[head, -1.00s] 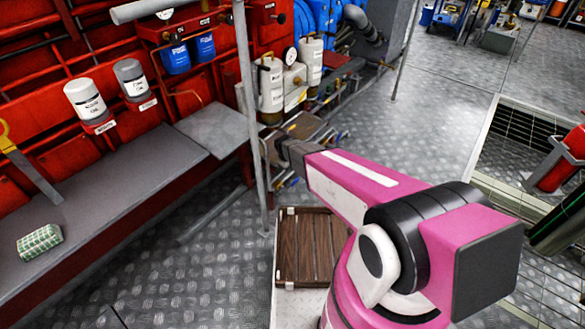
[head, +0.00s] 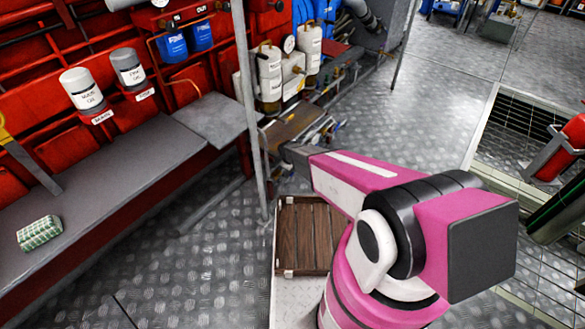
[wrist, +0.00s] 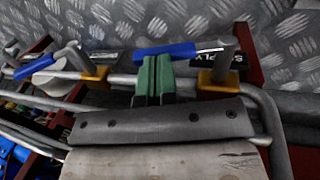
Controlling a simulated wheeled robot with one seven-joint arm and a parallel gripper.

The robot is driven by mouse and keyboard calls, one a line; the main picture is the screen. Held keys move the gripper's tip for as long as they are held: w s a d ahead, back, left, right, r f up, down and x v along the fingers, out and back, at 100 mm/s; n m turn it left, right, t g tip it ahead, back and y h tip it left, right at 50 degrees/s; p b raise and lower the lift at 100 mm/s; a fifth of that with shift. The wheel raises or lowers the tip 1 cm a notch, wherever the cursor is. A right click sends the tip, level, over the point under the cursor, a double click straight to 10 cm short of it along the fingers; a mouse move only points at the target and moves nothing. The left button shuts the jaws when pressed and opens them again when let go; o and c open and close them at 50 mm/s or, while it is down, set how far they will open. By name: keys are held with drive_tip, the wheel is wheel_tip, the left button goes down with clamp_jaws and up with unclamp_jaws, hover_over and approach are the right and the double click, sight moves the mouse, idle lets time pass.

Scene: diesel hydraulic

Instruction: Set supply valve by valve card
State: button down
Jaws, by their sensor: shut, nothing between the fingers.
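In the wrist view the supply valve has a lever with a blue grip (wrist: 165,52) lying nearly along the pipe, pointing left from its grey stem. A yellow valve body (wrist: 220,80) sits under the stem, beside a black label reading "...PLY" (wrist: 238,66), partly hidden. My gripper's green fingers (wrist: 153,80) are shut together and empty, close below the blue grip; I cannot tell whether they touch it. In the head view my arm's end reaches to the pipework by the pole, and the fingertips are hidden. I cannot make out a valve card.
A second blue lever (wrist: 35,65) and yellow valve body (wrist: 95,75) lie to the left. Pipes run under the fingers. In the head view a thin pole (head: 250,110) stands by my arm, with a bench (head: 100,170) left.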

drive_tip(key=shift+w+d+f, duration=0.15)
drive_tip(key=shift+w+f, duration=0.1)
drive_tip(key=shift+f, duration=0.2)
drive_tip(key=shift+w+d+f, duration=0.15)
drive_tip(key=shift+w+f, duration=0.05)
drive_tip(key=shift+f, duration=0.25)
wheel_tip(320, 180, up, 14)
drive_tip(key=s+d+r+m+g+y, duration=0.1)
drive_tip(key=s+d+r+m, duration=0.4)
drive_tip(key=s+d+r, duration=0.4)
drive_tip(key=s+d+r+m+g, duration=0.1)
drive_tip(key=s+d+r+m, duration=0.4)
drive_tip(key=s+d+r, duration=0.4)
wheel_tip(320, 180, up, 5)
drive_tip(key=shift+s+d+r+y, duration=0.15)
drive_tip(key=shift+s+d+y, duration=0.2)
drive_tip(key=shift+s, duration=0.3)
